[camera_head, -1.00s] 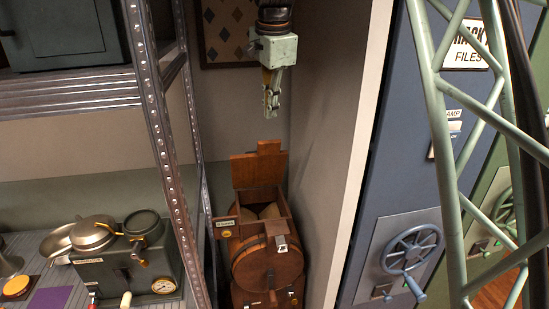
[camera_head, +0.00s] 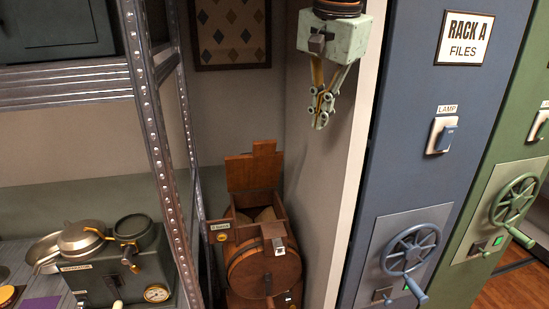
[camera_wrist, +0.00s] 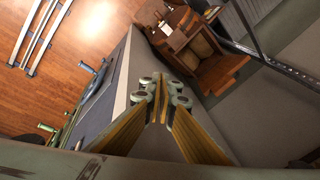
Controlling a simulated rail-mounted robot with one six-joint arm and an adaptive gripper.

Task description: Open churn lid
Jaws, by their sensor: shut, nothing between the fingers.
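The wooden churn (camera_head: 262,262) stands low in the corner between the metal shelf and the pale wall panel. Its lid (camera_head: 253,168) stands upright at the back, hinged open, and the box top shows its inside. The churn also shows in the wrist view (camera_wrist: 190,45), at the upper right beyond the fingertips. My gripper (camera_head: 321,112) hangs in the air above and to the right of the churn, in front of the pale panel. Its fingers are shut and empty, clear of the lid. The fingertips (camera_wrist: 160,95) meet in the wrist view.
A metal shelf post (camera_head: 160,130) rises left of the churn. A green machine with pans (camera_head: 115,265) sits on the left bench. The pale panel's edge (camera_head: 362,130) and the blue rack (camera_head: 425,170) with its handwheel (camera_head: 411,250) stand to the right. Air above the churn is free.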

